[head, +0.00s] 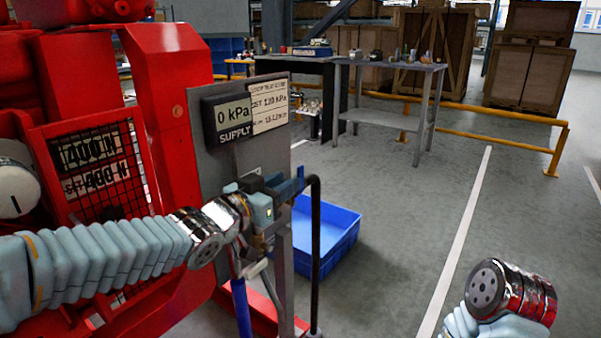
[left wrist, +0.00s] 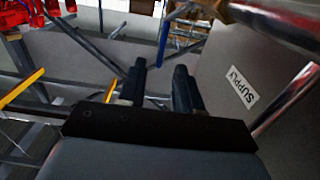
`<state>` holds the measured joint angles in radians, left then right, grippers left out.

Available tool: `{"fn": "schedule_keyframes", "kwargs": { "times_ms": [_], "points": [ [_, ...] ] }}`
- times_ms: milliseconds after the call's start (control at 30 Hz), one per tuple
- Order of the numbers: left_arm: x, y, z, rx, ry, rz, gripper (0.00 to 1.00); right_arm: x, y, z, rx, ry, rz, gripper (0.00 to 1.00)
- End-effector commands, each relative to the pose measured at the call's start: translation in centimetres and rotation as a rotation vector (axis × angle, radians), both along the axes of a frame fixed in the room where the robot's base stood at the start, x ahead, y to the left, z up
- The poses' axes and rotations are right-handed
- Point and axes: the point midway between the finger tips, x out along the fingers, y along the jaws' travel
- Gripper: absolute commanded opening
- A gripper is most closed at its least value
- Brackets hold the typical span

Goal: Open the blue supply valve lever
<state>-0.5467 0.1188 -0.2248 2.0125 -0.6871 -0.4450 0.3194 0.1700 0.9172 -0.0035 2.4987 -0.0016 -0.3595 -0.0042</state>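A blue lever-like bar (head: 242,308) hangs below my left wrist in the head view, beside the grey post; its upper end is hidden by my arm. A blue bar (left wrist: 163,42) also shows in the left wrist view, beyond the fingertips and apart from them. My left gripper (head: 294,185) is in front of the grey supply panel (head: 200,165), below its display (head: 233,119), which reads 0 kPa SUPPLY. In the left wrist view the two dark fingers (left wrist: 159,66) are apart with nothing gripped between them. My right gripper is out of view; only part of the right arm shows.
A red machine (head: 165,110) with a mesh guard fills the left. A black bent pipe (head: 316,250) stands just right of my left gripper, before a blue bin (head: 335,235). A grey workbench (head: 385,66) and yellow rail (head: 500,135) stand behind. The right floor is clear.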

Motion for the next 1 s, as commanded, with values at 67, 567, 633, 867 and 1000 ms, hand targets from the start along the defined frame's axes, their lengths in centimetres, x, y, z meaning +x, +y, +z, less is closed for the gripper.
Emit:
{"fn": "schedule_keyframes", "kwargs": {
  "times_ms": [67, 567, 633, 867, 1000],
  "points": [
    [1.5, -1.1, 0.0, 0.001, 0.002, 0.000, 0.34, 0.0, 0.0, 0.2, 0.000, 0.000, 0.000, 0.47],
    [5.3, -3.8, 0.0, -0.001, 0.001, 0.002, 0.34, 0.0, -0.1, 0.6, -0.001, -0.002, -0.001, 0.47],
    [5.3, -3.8, 0.0, -0.001, 0.001, 0.002, 0.34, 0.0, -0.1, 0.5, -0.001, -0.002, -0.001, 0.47],
    [5.3, -3.8, 0.0, -0.001, 0.000, 0.002, 0.11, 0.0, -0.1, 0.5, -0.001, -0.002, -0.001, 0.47],
    [5.3, -3.8, 0.0, -0.001, 0.000, 0.002, 0.00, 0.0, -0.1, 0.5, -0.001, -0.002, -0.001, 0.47]
  ]
}}
